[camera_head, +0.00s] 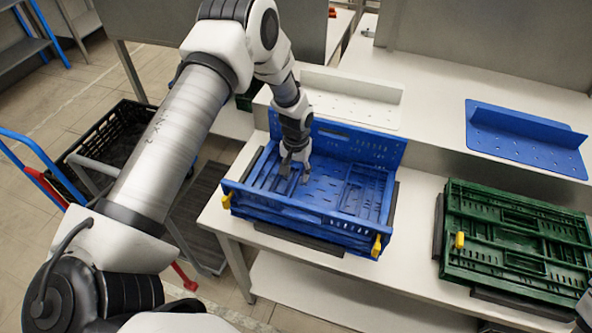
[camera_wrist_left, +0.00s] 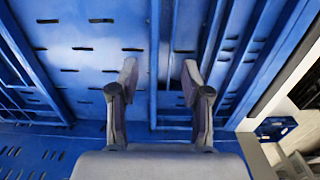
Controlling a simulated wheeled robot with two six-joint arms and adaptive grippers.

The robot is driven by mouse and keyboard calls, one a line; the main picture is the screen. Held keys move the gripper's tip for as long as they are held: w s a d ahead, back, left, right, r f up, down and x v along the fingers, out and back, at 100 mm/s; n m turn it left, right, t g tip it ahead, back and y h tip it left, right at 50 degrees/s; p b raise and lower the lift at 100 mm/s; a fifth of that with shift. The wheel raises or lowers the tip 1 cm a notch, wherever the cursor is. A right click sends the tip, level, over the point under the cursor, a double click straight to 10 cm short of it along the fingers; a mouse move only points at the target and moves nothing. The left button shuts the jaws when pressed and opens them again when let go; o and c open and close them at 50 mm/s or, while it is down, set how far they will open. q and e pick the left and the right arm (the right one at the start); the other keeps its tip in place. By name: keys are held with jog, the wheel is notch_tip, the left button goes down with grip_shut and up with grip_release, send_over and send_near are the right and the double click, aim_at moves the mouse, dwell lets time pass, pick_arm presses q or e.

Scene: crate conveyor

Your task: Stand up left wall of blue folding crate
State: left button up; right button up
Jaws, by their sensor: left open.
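The blue folding crate (camera_head: 345,215) sits on the white table in the head view. Its back wall (camera_head: 345,141) stands up. The left wall (camera_head: 262,172) appears folded down flat inside, and the right wall (camera_head: 366,189) also lies folded inside. My left gripper (camera_head: 294,172) is inside the crate area, above the left part of its floor. In the left wrist view the gripper (camera_wrist_left: 158,88) is open, its two fingers apart over blue slotted panels with nothing clearly between them. Whether the fingertips touch a panel I cannot tell. My right gripper is not in view.
A folded green crate (camera_head: 520,240) lies on the table to the right. A blue bracket (camera_head: 525,137) and a white perforated bracket (camera_head: 350,90) stand behind. A cart with a black crate (camera_head: 108,140) stands at the left. Yellow clips (camera_head: 377,246) sit at the blue crate's front corners.

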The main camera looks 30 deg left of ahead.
pick_arm(q)
grip_shut()
jog(key=shift+r, duration=0.1)
